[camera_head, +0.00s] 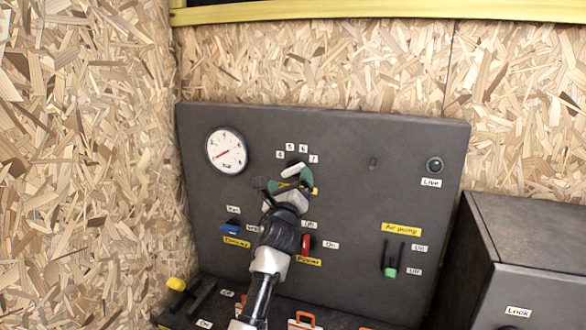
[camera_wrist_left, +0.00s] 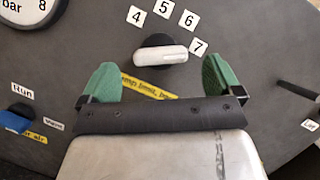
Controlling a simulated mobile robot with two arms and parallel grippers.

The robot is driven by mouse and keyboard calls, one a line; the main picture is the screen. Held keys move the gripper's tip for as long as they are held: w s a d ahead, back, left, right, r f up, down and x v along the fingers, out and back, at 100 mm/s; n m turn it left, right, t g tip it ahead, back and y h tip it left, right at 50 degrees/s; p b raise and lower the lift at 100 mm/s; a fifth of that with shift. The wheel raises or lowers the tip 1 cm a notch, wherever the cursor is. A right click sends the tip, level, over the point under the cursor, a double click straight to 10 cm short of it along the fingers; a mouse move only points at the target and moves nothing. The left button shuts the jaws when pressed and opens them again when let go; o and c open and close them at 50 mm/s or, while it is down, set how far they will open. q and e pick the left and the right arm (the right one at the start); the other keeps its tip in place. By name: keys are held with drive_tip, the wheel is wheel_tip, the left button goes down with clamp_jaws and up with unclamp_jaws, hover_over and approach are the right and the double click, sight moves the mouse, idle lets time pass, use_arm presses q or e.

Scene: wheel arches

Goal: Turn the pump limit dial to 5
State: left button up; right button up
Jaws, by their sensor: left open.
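The pump limit dial (camera_wrist_left: 160,54) is a black round knob with a white bar across it, on the dark panel. In the left wrist view its bar lies nearly level, its right end close to the 7 label (camera_wrist_left: 199,47). The 5 label (camera_wrist_left: 165,9) is above the knob, between 4 and 6. The dial also shows in the head view (camera_head: 291,171), partly hidden by my gripper. My left gripper (camera_wrist_left: 160,80) has green fingertips spread wide, one on each side below the knob. It is open and empty; I see no contact with the dial. It also shows in the head view (camera_head: 288,184).
The panel (camera_head: 345,150) also carries a pressure gauge (camera_head: 226,151), a blue switch (camera_head: 230,229), a red switch (camera_head: 306,243), a green-tipped air pump lever (camera_head: 391,268) and a live lamp (camera_head: 434,164). A dark box labelled Lock (camera_head: 518,311) stands at right.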

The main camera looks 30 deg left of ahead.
sight(292, 173)
use_arm(q)
drive_tip(key=shift+p+x, duration=0.3)
drive_tip(key=shift+x, duration=1.7)
drive_tip(key=shift+c, duration=0.2)
drive_tip(key=c, duration=0.9)
